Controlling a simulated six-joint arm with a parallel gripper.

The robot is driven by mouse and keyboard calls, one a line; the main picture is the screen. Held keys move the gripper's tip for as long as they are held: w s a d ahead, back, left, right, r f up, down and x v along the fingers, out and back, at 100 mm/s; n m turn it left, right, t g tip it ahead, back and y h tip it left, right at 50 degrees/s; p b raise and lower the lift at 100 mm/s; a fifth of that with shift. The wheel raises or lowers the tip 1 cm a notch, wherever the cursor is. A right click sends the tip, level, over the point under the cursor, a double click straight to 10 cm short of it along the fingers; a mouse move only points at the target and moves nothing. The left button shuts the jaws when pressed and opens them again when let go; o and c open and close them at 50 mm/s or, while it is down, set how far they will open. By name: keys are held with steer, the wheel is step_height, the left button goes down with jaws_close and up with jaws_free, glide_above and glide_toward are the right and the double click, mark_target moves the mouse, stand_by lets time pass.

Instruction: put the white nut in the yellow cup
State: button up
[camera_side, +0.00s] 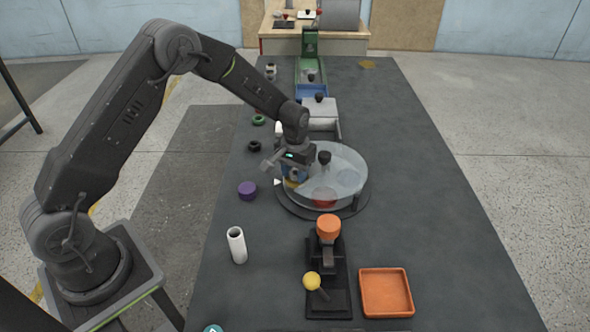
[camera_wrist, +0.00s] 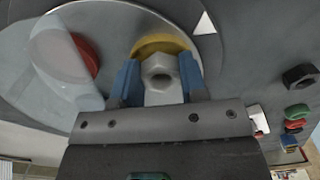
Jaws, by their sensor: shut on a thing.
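In the wrist view the white nut (camera_wrist: 160,73) is between the blue fingertips of my gripper (camera_wrist: 158,82), which is shut on it. The yellow cup (camera_wrist: 150,42) shows just beyond and partly behind the nut, in the opening of the round turntable (camera_wrist: 30,100). In the side view my gripper (camera_side: 287,167) is low at the left edge of the turntable. A bit of the yellow cup (camera_side: 294,184) shows under it. The nut is hidden there. I cannot tell whether the nut is inside the cup or above it.
A clear cover with a black knob (camera_side: 324,157) lies over the turntable, with a red cup (camera_side: 325,203) under it. A purple piece (camera_side: 247,190), a white tube (camera_side: 237,245), an orange-topped stand (camera_side: 329,230) and an orange tray (camera_side: 386,292) are nearby.

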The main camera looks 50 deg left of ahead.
mark_target(295, 173)
steer(key=shift+f, duration=0.25)
steer(key=o, duration=1)
steer(key=shift+s+f, duration=0.15)
step_height(295, 173, up, 14)
steer(key=shift+f, duration=0.1)
steer(key=s+d+r+t, duration=0.1)
steer(key=s+r+t, duration=0.1)
steer(key=s+r, duration=0.55)
steer(key=s+d+r+m+t, duration=0.1)
steer(key=s+r, duration=0.1)
steer(key=s, duration=0.5)
steer(key=s+d+r+m+t, duration=0.1)
steer(key=s+r, duration=0.1)
steer(key=s, duration=0.5)
steer(key=s+r+m+t, duration=0.1)
steer(key=s+r, duration=0.1)
steer(key=s, duration=0.5)
steer(key=shift+s+d+r+t, duration=0.25)
steer(key=shift+d+t, duration=0.05)
steer(key=shift+d, duration=0.1)
